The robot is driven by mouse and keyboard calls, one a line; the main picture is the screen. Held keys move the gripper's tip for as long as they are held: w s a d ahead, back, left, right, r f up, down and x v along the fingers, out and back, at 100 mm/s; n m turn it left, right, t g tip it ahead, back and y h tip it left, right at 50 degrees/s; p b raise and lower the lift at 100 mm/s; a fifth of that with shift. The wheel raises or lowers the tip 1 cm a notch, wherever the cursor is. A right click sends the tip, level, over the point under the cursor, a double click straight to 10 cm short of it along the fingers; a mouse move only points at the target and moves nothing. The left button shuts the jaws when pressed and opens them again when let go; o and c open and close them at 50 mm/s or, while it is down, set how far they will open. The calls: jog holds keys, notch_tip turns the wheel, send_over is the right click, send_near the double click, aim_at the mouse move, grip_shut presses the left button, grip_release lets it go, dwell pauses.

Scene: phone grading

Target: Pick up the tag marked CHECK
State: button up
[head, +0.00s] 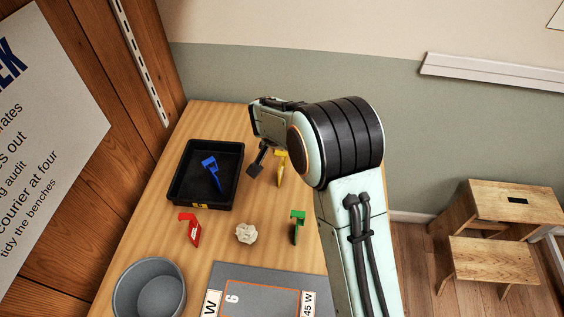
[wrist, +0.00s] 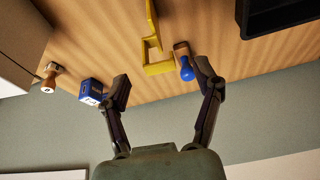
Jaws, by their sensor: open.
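No tag with a readable CHECK mark shows in either view. My gripper (wrist: 163,82) is open and empty in the wrist view, its two fingers spread apart. A yellow angular piece (wrist: 158,66) lies on the table just beyond the gap between the fingertips. A wooden-handled item with a blue round end (wrist: 185,64) lies right beside it, close to the right fingertip. A blue block with a white marked face (wrist: 91,90) is just left of the left fingertip; its marking is too small to read. In the head view my arm hides much of this area.
A black tray (head: 178,190) holds a blue piece (head: 211,168). A red piece (head: 193,229), crumpled paper (head: 246,233) and a green piece (head: 297,226) lie nearer. A grey bin (head: 128,300) and grey mat (head: 255,272) are in front. A wooden stamp (wrist: 48,78) sits far left.

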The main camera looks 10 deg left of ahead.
aim_at(280, 154)
jog(key=shift+x, duration=1.75)
jog(key=c, duration=1)
jog(key=shift+o, duration=0.2)
jog(key=shift+r, duration=0.1)
